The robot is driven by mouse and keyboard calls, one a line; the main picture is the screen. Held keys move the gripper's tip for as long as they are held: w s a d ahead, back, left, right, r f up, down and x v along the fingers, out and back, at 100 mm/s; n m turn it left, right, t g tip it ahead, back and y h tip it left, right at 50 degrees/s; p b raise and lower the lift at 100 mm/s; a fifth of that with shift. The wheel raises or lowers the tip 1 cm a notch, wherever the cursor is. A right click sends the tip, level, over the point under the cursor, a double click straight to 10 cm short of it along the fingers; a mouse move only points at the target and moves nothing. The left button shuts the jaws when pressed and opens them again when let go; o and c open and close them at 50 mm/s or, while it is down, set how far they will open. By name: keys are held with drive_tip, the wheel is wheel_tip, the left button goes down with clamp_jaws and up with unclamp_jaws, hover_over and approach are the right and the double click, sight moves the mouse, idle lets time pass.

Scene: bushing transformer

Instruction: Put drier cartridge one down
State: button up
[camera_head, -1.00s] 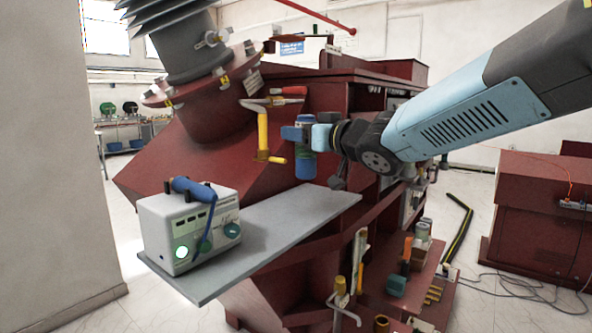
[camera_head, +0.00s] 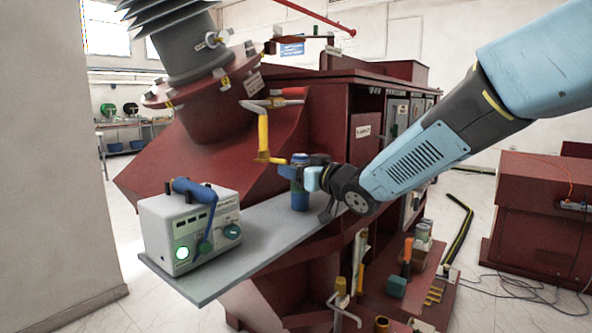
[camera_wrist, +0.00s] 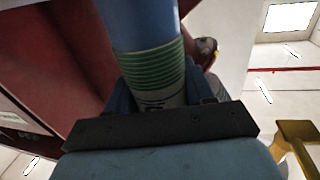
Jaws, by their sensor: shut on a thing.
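In the wrist view the cartridge (camera_wrist: 148,55) shows as a blue body with a green ribbed band and a pale printed end between my fingers (camera_wrist: 160,100).
A white test box (camera_head: 190,228) with a blue handle and green light stands on the shelf's near left. The shelf between box and cartridge is clear. Tools and parts sit on a lower red ledge (camera_head: 425,275).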

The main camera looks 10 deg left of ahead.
drive_tip(key=shift+s+f, duration=0.1)
drive_tip(key=shift+f, duration=0.15)
drive_tip(key=shift+s+f, duration=0.1)
drive_tip(key=shift+f, duration=0.4)
drive_tip(key=o, duration=1.2)
drive_tip(key=shift+r, duration=0.35)
drive_tip(key=shift+s+d+r, duration=0.1)
drive_tip(key=shift+d, duration=0.2)
drive_tip(key=v, duration=1.1)
drive_tip(key=shift+r, duration=0.35)
drive_tip(key=shift+d, duration=0.15)
